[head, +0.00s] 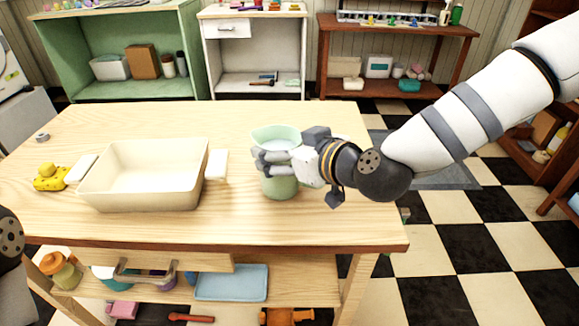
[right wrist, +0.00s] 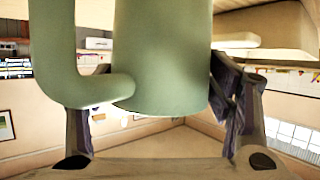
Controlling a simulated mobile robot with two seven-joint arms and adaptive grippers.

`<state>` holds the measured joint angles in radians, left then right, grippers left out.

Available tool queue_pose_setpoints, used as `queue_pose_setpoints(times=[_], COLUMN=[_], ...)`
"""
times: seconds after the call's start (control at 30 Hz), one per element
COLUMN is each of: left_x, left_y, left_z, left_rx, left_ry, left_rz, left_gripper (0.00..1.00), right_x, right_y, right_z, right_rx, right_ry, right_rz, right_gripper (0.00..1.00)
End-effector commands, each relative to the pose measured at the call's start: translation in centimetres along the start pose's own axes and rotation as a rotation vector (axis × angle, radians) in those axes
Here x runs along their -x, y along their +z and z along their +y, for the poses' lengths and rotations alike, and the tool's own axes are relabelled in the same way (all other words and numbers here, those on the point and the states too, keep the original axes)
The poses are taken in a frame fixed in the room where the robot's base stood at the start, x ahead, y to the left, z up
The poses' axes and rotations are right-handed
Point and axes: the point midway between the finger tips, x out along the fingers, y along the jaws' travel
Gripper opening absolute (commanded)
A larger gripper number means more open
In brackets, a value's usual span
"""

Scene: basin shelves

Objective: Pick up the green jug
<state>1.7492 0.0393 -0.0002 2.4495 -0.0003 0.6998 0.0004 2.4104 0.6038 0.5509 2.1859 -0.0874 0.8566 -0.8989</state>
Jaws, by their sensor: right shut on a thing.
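The green jug (head: 279,184) is pale green with an open top and stands upright at the right part of the wooden table (head: 330,215). My right gripper (head: 268,160) reaches in from the right and is shut on the jug, with its fingers around the jug's upper body. In the right wrist view the jug (right wrist: 165,60) fills the middle, with its curved handle at the left and a finger on each side. I cannot tell for sure whether the jug's base touches the table. My left gripper is not in view; only a dark piece of my left arm shows at the left edge.
A cream basin (head: 145,190) with two side handles stands left of the jug. A yellow duck-like toy (head: 50,178) and a small grey ring (head: 42,137) lie farther left. The tabletop behind the jug is clear. Shelves with goods line the back wall.

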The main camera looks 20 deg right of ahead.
Motion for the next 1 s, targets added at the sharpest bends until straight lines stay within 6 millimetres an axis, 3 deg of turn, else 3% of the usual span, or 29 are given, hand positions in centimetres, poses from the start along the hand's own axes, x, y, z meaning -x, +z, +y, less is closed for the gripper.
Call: queue_pose_setpoints(times=[0.47,0.77,1.0], left_x=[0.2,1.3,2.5], left_y=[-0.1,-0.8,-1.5], left_z=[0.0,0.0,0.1], left_rx=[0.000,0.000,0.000], left_ry=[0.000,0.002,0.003], left_rz=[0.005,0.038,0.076], left_gripper=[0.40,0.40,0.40], right_x=[0.2,1.3,3.4], right_y=[-0.3,-3.2,-5.2], right_z=[0.0,0.1,-1.5], right_rx=[0.001,0.004,0.006], right_ry=[0.000,0.001,0.001], right_rz=[-0.005,0.005,0.007], right_gripper=[0.23,0.23,0.23])
